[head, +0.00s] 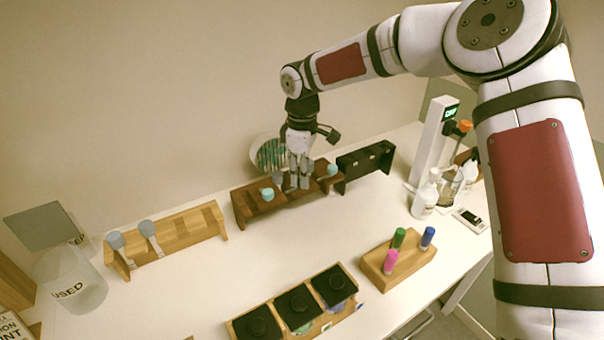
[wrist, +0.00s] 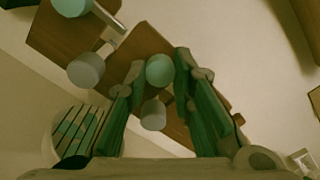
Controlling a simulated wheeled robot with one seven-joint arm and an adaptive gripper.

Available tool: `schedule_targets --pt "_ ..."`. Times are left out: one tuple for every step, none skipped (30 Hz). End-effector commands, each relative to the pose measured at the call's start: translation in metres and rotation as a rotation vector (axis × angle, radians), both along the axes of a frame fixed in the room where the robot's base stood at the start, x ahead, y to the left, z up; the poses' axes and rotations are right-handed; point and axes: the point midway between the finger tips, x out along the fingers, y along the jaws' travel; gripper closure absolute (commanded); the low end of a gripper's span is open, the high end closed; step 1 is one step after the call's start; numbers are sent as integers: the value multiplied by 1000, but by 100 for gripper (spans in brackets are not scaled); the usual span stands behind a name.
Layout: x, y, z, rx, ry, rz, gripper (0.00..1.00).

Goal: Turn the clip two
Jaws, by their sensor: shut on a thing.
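A dark brown wooden rack (head: 243,214) stands on the white table by the wall; it also shows in the wrist view (wrist: 60,35). It carries clips, each with a teal round end and a grey round end. My gripper (head: 299,184) points down over the middle of the rack. In the wrist view its fingers (wrist: 160,64) are on both sides of the middle clip (wrist: 160,71), shut on it. The clip's grey end (wrist: 153,115) hangs between the fingers. The left clip (head: 268,194) and the right clip (head: 332,170) stand clear of the fingers.
A light wooden rack with grey-ended clips (head: 148,229) is at left. A black rack (head: 365,163) is at right, close to the brown one. A striped round object (head: 270,154) stands behind. Marker block (head: 408,262) and black-lidded boxes (head: 298,305) are in front, with bare table between.

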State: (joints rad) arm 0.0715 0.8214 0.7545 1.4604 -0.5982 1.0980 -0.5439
Motion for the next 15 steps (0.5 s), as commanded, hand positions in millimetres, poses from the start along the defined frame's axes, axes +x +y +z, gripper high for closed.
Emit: schedule_targets --pt "0 0 0 -1 -1 -17 100" --pt "0 0 0 -1 -1 -31 100" --pt "1 0 0 -1 -1 -51 100" --pt "1 0 0 -1 -2 -69 100" --pt "1 0 0 -1 -2 -87 100" --pt "1 0 0 -2 -1 -117 100" --pt "1 0 0 -2 -1 -138 100" --pt "1 0 0 -1 -2 -164 100" --pt "1 1 0 -2 -3 -196 100" --pt "1 1 0 -2 -3 -224 100" --pt "1 0 0 -2 -3 -252 100" --pt "1 1 0 -2 -3 -289 100" --pt "1 1 0 -2 -3 -316 100" --pt "1 0 -1 -2 -1 -346 100" --pt "1 0 -1 -1 -2 -385 100"
